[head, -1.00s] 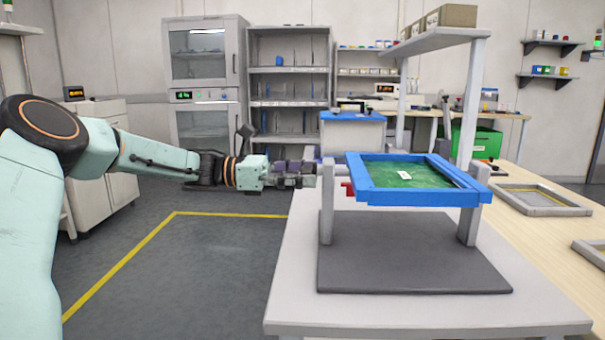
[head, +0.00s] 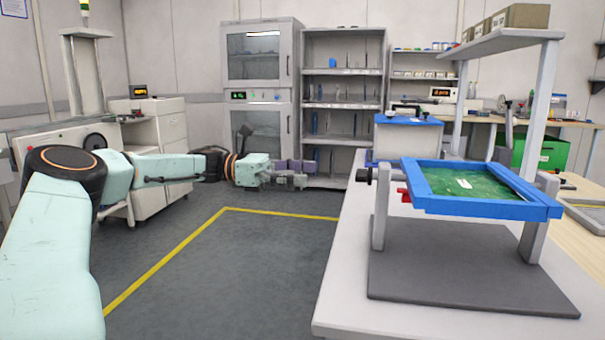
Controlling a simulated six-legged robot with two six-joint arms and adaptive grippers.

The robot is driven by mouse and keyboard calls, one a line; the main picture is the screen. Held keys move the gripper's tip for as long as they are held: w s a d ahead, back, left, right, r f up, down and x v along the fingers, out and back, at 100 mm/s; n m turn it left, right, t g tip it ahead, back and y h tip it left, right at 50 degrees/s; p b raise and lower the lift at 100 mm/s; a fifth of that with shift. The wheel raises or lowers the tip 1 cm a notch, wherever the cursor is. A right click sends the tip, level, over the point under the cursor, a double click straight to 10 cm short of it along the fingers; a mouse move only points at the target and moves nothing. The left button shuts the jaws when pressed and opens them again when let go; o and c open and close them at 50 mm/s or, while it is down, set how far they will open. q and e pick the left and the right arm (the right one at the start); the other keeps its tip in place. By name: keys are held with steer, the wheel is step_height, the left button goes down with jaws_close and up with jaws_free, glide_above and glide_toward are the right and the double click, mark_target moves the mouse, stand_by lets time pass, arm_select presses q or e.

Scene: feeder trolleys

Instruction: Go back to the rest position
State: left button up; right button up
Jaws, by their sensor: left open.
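My left arm comes in from the left, and its gripper (head: 300,173) points right. The gripper is open with nothing in it, over the floor to the left of the white table (head: 345,309). A clear gap separates it from the blue frame (head: 535,210) on the stand. The blue frame holds a green board (head: 485,187) with a small white label. My right gripper is not in the picture.
A dark grey base plate (head: 460,283) lies under the stand. A blue-topped box (head: 407,138) stands behind it. A shelf (head: 505,42) rises over the bench at right. A cabinet (head: 262,70) and rack (head: 343,85) stand behind. The yellow-marked floor (head: 240,270) is clear.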

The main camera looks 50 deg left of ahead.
mark_target(360, 172)
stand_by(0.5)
arm_select(q)
steer(key=x, duration=1.2)
steer(key=shift+a, duration=0.1)
